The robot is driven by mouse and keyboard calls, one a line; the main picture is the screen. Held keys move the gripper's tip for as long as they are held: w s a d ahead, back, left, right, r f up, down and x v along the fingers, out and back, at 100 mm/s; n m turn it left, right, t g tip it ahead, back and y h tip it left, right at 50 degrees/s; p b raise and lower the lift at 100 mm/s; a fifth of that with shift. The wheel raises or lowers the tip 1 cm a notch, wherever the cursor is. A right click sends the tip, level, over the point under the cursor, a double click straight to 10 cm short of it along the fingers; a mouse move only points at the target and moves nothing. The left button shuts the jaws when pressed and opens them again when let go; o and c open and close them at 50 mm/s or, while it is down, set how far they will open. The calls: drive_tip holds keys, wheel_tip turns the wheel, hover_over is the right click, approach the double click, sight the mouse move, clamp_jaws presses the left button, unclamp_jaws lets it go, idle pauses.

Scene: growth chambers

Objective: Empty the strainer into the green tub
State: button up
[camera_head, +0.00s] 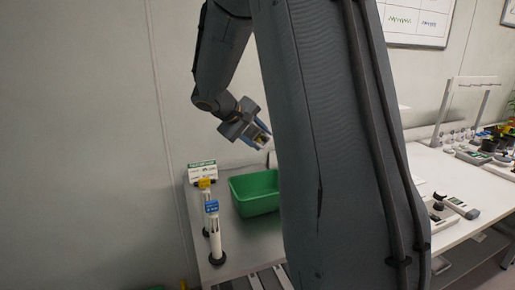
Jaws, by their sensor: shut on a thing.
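The green tub (257,203) stands upright on the grey counter, its right end hidden behind my arm column. My gripper (262,140) is above and behind the tub, apart from it, pointing down to the right. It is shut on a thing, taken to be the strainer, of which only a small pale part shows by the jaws. The rest is hidden by the jaws and my column, so its tilt and contents cannot be told. The inside of the tub shows only in part and looks plain green.
Two white stands, one with a blue top (212,207) and one with a yellow top (204,184), are left of the tub, near a small green-and-white sign (203,170). A white bench (455,185) with instruments is at right. My column blocks the middle.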

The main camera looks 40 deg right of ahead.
drive_tip(key=shift+w+f+m+t+h+b, duration=0.1)
drive_tip(key=shift+m+t+h+b, duration=0.45)
drive_tip(key=shift+b, duration=2.1)
drive_tip(key=t+b, duration=0.1)
drive_tip(key=b, duration=0.3)
drive_tip(key=m+t+h+b, duration=0.1)
drive_tip(key=m+t+b, duration=0.1)
drive_tip(key=b, duration=1.6)
drive_tip(key=shift+t+h, duration=0.35)
drive_tip(key=shift+t, duration=0.2)
drive_tip(key=b, duration=0.2)
drive_tip(key=t+b, duration=0.1)
drive_tip(key=b, duration=0.1)
drive_tip(key=shift+s+r+m+h, duration=0.2)
drive_tip(key=shift+r+m+h, duration=0.1)
drive_tip(key=shift+r+m, duration=0.05)
